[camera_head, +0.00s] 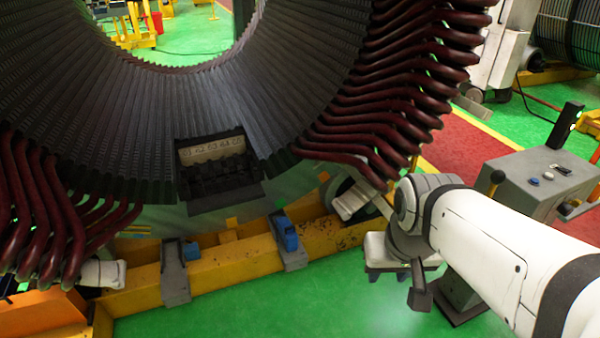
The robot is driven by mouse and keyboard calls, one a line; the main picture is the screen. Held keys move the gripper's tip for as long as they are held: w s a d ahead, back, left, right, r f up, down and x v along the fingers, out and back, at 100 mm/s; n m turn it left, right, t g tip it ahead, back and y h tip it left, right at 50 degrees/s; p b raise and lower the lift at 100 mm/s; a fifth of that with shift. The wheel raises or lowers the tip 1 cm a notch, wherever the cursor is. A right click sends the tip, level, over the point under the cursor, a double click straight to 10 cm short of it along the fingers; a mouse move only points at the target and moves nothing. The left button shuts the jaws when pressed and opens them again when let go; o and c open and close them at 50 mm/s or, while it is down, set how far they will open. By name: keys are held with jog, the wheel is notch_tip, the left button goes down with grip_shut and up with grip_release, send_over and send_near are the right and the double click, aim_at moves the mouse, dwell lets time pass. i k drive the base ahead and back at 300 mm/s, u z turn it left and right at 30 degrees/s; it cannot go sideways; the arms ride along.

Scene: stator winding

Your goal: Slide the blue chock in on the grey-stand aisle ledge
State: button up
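A blue chock (287,235) sits at the top of the right-hand grey bracket ledge (292,258) on the yellow base beam. It stands up clear of the bracket. A second blue chock (191,250) shows at the left-hand grey bracket (175,278), mostly tucked in against it. The grey stand (540,175) with buttons is at the right by the red aisle. My white arm comes in from the lower right. My gripper (420,292) hangs below the wrist, right of the nearer chock and apart from it. Its fingers are too small and overlapped to read.
The big dark stator ring (110,90) with dark red coils (390,90) fills the upper left above the yellow beam (235,262). A white roller block (352,202) lies between the right bracket and my wrist. Green floor (260,310) in front of the beam is clear.

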aim_at(287, 231)
jog(key=z, duration=0.1)
jog(key=i, duration=1.25)
jog(key=u, duration=0.25)
jog(key=k, duration=0.95)
jog(key=u, duration=0.15)
jog(key=i, duration=0.95)
jog(key=z, duration=0.1)
